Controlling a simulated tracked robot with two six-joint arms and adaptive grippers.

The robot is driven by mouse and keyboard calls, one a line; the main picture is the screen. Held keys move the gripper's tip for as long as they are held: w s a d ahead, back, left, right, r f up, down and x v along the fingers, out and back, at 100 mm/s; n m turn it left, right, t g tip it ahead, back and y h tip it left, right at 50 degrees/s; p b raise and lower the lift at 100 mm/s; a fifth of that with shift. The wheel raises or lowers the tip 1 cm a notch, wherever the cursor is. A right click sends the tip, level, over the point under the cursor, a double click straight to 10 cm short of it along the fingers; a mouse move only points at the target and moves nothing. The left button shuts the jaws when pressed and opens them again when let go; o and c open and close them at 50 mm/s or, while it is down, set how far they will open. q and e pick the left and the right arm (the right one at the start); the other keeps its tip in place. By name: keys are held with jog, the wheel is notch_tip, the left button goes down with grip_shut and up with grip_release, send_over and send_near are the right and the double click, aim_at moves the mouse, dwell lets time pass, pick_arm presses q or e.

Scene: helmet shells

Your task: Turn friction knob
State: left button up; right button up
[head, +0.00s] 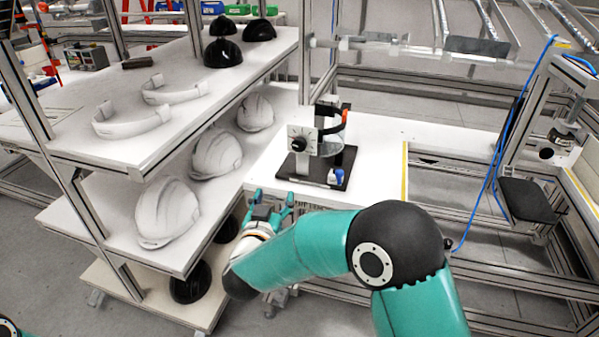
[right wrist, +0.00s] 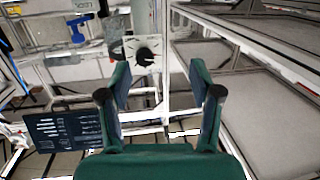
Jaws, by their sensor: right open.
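A test device with a black base plate (head: 318,171) stands on the white table at the middle of the head view. A black knob (head: 298,144) sits on its white upright plate (head: 301,135). My right gripper (head: 272,197) is open and empty at the table's near edge, below and left of the device, apart from the knob. Its two fingers also show spread, with nothing between them, in the right wrist view (right wrist: 158,95). A black knob-like part on a white plate (right wrist: 146,57) shows beyond them; I cannot tell whether it is the same knob. My left gripper is out of view.
White helmet shells (head: 166,212) lie on the middle shelf at left, black ones (head: 222,52) above. White curved bands (head: 132,122) lie on the top shelf. A small blue part (head: 336,177) is at the base plate's front. A blue cable (head: 497,150) hangs at right.

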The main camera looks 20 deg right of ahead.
notch_tip(320, 180, up, 4)
jog(key=s+m+h, duration=0.1)
jog(key=m+h, duration=0.1)
jog(key=h, duration=0.1)
pick_arm(q)
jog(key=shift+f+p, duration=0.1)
jog(key=shift+p, duration=0.45)
pick_arm(e)
send_near(298, 148)
jog(key=x, duration=0.9)
jog(key=shift+w+d, duration=0.15)
jog(key=shift+d, duration=0.05)
